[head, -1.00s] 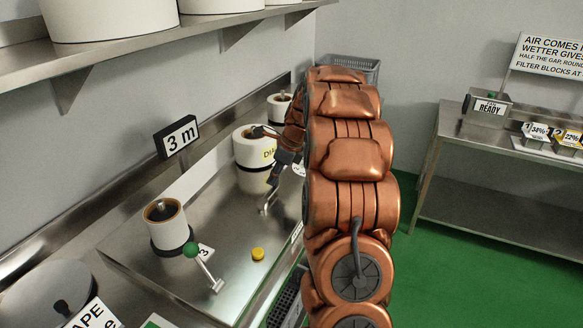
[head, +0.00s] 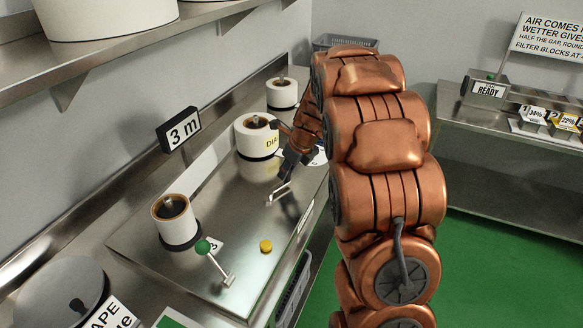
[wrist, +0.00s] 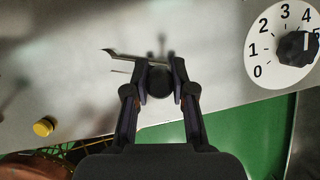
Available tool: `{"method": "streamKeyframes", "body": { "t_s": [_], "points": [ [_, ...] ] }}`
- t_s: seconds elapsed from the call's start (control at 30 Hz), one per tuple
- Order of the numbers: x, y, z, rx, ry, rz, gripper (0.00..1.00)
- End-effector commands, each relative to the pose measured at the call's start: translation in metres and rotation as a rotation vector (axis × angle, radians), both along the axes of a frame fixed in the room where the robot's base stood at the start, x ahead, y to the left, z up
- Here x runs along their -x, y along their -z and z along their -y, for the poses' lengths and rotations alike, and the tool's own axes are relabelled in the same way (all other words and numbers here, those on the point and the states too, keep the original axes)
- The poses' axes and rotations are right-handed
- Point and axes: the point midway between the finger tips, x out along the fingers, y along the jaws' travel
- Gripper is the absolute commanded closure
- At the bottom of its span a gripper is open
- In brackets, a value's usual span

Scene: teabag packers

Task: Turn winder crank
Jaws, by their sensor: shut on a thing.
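The winder crank shows in the head view as a short metal arm (head: 279,194) on the steel bench top, in front of the white spool marked "DIA" (head: 246,141). My gripper (head: 284,178) is at the crank's far end. In the wrist view my gripper (wrist: 158,72) is shut on the crank's dark round handle (wrist: 158,86), which sits between the two fingers. The thin metal arm (wrist: 125,54) reaches left from it. The crank's pivot is hard to make out.
A green-knobbed lever (head: 203,246) and a yellow button (head: 265,246) stand nearer on the bench. Other spools (head: 282,93) stand along the wall side. A numbered dial (wrist: 265,50) lies right of my gripper. Green floor separates a second bench (head: 490,200).

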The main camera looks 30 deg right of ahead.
Motion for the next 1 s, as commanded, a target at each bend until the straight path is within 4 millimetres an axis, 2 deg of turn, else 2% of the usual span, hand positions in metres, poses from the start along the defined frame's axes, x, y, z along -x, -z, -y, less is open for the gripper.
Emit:
{"method": "streamKeyframes", "body": {
  "t_s": [0.2,0.23,0.47,0.8,1.0],
  "points": [
    [0.000,0.000,0.000,-0.003,0.001,-0.001,1.00],
    [0.000,0.000,0.000,-0.003,0.001,-0.001,0.75],
    [0.000,0.000,0.000,-0.002,0.001,-0.001,0.51],
    [0.000,-0.002,0.001,-0.001,0.001,0.001,0.51],
    [0.007,-0.022,0.005,0.003,0.001,0.006,0.51]
  ]
}}
